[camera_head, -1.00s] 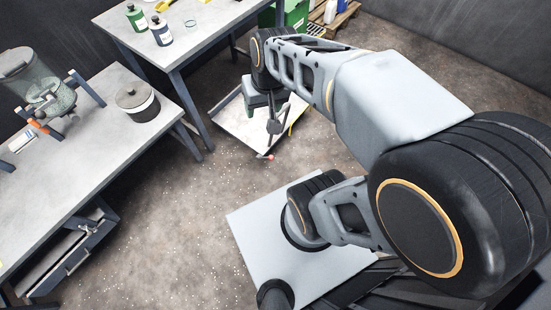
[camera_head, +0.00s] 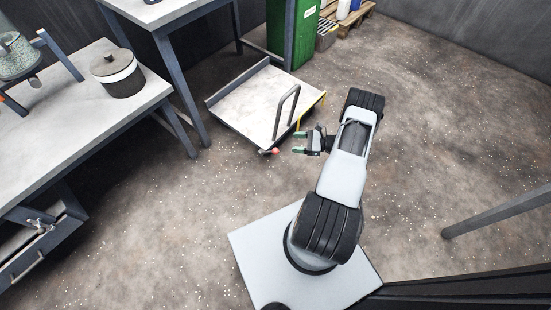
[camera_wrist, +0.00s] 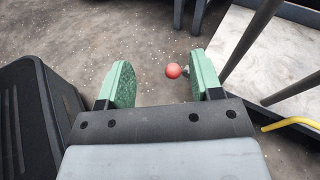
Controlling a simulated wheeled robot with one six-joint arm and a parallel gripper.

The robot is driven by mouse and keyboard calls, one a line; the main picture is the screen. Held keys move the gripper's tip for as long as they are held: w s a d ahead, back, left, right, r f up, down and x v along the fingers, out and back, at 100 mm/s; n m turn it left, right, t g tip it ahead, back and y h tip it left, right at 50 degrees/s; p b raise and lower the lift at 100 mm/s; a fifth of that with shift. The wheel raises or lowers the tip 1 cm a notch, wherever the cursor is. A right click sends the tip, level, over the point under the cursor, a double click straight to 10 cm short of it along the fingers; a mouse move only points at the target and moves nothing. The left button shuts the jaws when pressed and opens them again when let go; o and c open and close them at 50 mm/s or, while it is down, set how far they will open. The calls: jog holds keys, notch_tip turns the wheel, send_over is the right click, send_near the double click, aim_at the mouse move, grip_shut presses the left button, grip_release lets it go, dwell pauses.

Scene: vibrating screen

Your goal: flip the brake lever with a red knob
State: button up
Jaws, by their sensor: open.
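The red knob (camera_head: 275,152) of the brake lever is at the front corner of a low flat cart (camera_head: 245,105) on the floor. In the wrist view the red knob (camera_wrist: 173,71) shows beyond the fingertips, nearer the right finger, with a short dark stem at its right. My gripper (camera_head: 298,142) is open and empty, just right of the knob and apart from it in the head view. Its green-padded fingers also show in the wrist view (camera_wrist: 158,82). Most of the lever is hard to make out.
The cart's grey handle (camera_head: 287,110) rises close to my gripper. A yellow bar (camera_head: 298,124) is at the cart's right edge. A workbench (camera_head: 80,130) with a lidded pot (camera_head: 118,75) stands at left. A green bin (camera_head: 293,35) is behind. Floor at right is mostly clear.

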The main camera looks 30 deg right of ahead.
aim_at(276, 150)
notch_tip(276, 150, down, 12)
jog(key=s+d+r+m+t+h+b, duration=0.1)
jog(key=s+d+m+t+h+b, duration=0.15)
jog(key=m+t, duration=0.2)
jog(key=shift+y, duration=0.25)
jog(key=x, duration=0.4)
jog(key=b+x, duration=0.1)
jog(key=x, duration=0.4)
jog(key=b+x, duration=0.1)
jog(key=x, duration=0.3)
jog(key=shift+s+a+f, duration=0.1)
jog(key=shift+a+f, duration=0.1)
jog(key=shift+a, duration=0.3)
jog(key=shift+c, duration=0.3)
grip_shut()
